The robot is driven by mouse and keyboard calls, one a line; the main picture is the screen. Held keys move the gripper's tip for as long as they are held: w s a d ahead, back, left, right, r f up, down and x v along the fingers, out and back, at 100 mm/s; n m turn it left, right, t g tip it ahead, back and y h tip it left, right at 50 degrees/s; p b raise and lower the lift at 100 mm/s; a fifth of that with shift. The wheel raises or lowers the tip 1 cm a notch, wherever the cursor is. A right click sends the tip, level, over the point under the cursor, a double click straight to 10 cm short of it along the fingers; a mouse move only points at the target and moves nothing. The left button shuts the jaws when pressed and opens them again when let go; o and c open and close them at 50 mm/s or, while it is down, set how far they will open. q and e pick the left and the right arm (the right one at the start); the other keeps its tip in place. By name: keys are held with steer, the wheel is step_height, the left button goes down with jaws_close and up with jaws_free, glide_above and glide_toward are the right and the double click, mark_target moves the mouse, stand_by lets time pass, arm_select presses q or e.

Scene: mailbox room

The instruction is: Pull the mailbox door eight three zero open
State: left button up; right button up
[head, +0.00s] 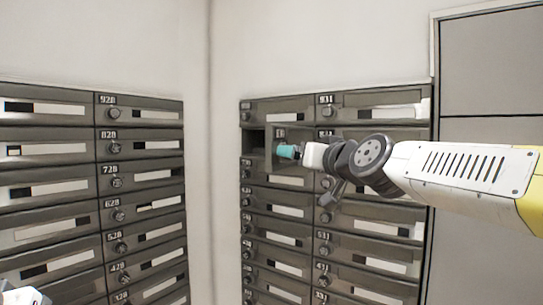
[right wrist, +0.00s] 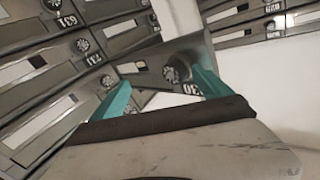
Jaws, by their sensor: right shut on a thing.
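The mailbox door eight three zero (right wrist: 150,68) stands swung out from its box in the right wrist view, with its round knob and a label ending in 30, the first digit hidden by a finger. In the head view the dark opening of its box (head: 253,141) shows at the left of the right-hand bank, and the door (head: 292,134) juts out beside it. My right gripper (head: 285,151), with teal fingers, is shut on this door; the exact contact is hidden. Only a white piece of my left arm shows at the lower left corner of the head view.
Closed numbered boxes surround the opening in the right-hand bank (head: 277,194). A second bank (head: 98,126) stands on the left wall across the corner. A grey panel (head: 487,65) stands at the right. Bare wall lies above the banks.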

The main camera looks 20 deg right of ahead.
steer(key=s+d, duration=0.3)
steer(key=s, duration=0.2)
steer(key=shift+d+f, duration=0.15)
steer(key=shift+d, duration=0.2)
stand_by(0.6)
steer(key=s, duration=0.7)
steer(key=shift+s+a, duration=0.35)
